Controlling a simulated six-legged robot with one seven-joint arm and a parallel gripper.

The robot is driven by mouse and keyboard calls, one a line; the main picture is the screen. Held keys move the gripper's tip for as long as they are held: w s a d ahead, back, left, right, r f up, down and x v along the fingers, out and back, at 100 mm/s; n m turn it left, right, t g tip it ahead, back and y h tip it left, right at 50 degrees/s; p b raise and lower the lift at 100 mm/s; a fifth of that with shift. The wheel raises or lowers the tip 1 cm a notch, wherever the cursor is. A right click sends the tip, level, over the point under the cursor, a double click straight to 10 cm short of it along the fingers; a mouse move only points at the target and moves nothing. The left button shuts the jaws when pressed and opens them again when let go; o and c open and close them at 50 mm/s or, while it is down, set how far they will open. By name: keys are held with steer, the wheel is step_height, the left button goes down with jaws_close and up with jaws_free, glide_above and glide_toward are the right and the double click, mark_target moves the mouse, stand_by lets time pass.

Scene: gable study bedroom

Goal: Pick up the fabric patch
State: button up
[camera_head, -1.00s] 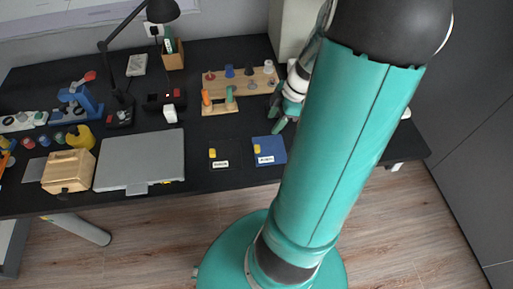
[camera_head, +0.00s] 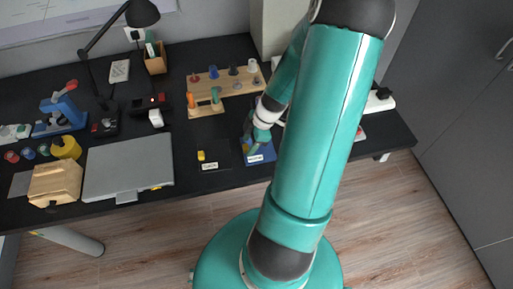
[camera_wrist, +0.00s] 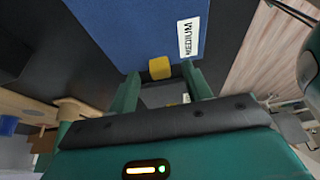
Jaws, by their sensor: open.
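A blue patch (camera_head: 262,153) with a white label lies on the black desk in the head view. In the wrist view the blue patch (camera_wrist: 130,25) fills the top, its label (camera_wrist: 188,38) reads MEDIUM, and a yellow block (camera_wrist: 160,67) sits at its edge. My gripper (camera_wrist: 163,88) is open, with the yellow block just past and between its two green fingertips; I cannot tell whether they touch it. In the head view my gripper (camera_head: 252,133) is over the blue patch's far part and hides its yellow block.
A dark patch with its own yellow block (camera_head: 201,155) and label (camera_head: 209,166) lies just left. A wooden peg board (camera_head: 222,82) stands behind. A closed grey laptop (camera_head: 128,165), a wooden box (camera_head: 55,184) and a lamp (camera_head: 141,14) are further left.

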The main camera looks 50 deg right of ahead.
mark_target(248, 146)
steer(key=shift+w+a+f, duration=0.15)
steer(key=shift+a+f, duration=0.05)
steer(key=shift+f, duration=0.35)
jaws_close()
steer(key=shift+r, duration=0.1)
step_height(248, 146, up, 10)
stand_by(0.3)
